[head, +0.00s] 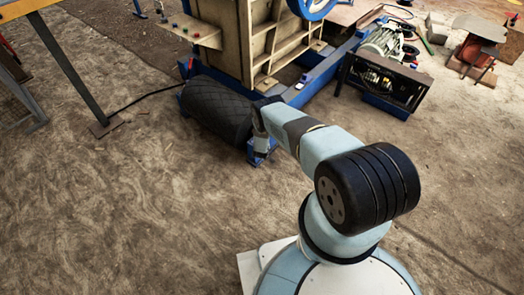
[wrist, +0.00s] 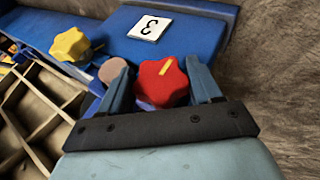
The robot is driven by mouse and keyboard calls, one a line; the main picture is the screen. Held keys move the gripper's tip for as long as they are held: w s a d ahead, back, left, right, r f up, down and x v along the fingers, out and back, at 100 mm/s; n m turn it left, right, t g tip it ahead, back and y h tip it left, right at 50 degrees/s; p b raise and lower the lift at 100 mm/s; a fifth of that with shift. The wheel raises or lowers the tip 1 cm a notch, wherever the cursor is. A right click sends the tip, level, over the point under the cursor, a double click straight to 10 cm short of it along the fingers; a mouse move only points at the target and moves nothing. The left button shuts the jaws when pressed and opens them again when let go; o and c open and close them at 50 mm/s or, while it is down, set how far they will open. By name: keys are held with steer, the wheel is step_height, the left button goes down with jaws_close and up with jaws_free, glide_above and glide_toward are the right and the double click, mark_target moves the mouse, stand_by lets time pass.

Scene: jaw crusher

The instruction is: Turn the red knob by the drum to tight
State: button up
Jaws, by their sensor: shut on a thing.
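The red knob (wrist: 162,84) has a scalloped rim and a yellow pointer line, which points to the upper right in the wrist view. My gripper (wrist: 162,90) has one finger on each side of the knob and is shut on it. In the head view my gripper (head: 262,145) is low beside the right end of the black ribbed drum (head: 215,110), by a blue part of the machine frame. My arm hides the red knob there. No tight or loose marks are readable around the knob.
In the wrist view a yellow knob (wrist: 70,44), a brownish round piece (wrist: 112,70) and a white plate with a 3 (wrist: 150,27) are near the red knob. The crusher body (head: 235,40) stands behind the drum. Open dirt ground lies left and right.

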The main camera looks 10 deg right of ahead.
steer(key=shift+d+m+g+y, duration=0.1)
steer(key=shift+m+g+y, duration=0.2)
steer(key=shift+g+y, duration=1.2)
steer(key=shift+y, duration=0.3)
steer(key=shift+m+y, duration=0.3)
steer(key=o, duration=1)
steer(key=shift+c, duration=0.2)
steer(key=shift+r, duration=0.1)
steer(key=shift+r, duration=0.45)
steer(key=v, duration=1.2)
steer(key=shift+s+r, duration=0.15)
steer(key=shift+r, duration=0.15)
